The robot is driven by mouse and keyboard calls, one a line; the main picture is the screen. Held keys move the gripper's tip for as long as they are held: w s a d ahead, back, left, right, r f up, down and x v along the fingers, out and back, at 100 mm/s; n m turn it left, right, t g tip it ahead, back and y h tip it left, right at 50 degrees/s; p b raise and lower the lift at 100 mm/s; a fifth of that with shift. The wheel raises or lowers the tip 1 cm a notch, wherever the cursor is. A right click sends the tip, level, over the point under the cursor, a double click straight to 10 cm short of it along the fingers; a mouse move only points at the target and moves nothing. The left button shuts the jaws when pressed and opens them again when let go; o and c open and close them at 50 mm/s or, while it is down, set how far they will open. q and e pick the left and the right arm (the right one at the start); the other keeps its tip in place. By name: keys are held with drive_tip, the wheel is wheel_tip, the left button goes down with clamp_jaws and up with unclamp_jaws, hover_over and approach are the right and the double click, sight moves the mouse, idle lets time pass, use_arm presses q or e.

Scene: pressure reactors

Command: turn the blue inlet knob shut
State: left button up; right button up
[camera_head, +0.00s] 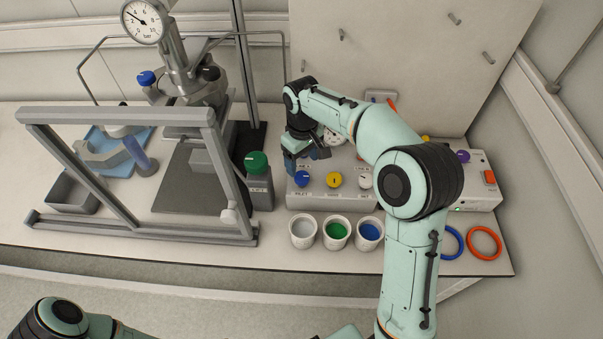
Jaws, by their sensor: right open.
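A blue knob (302,178) sits at the left end of the front of a light grey control box (402,200), beside a yellow knob. Another blue knob (147,78) is on the reactor head at the back left. Small print by the box knobs is too small to read surely. My right gripper (303,162) is open, pointing down just behind and above the box's blue knob. Its fingers appear apart from that knob, and it hides part of the box top. My left arm shows at the bottom left; its gripper is out of view.
A grey frame (130,116) stands before the reactor (193,85) on the left. Blue and orange rings (484,243) lie front right. My right arm covers the box's middle.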

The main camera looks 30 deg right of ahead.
sight(302, 176)
wheel_tip(302, 176, down, 6)
drive_tip(key=shift+w+f, duration=0.15)
drive_tip(key=shift+c, duration=0.4)
drive_tip(key=c, duration=1)
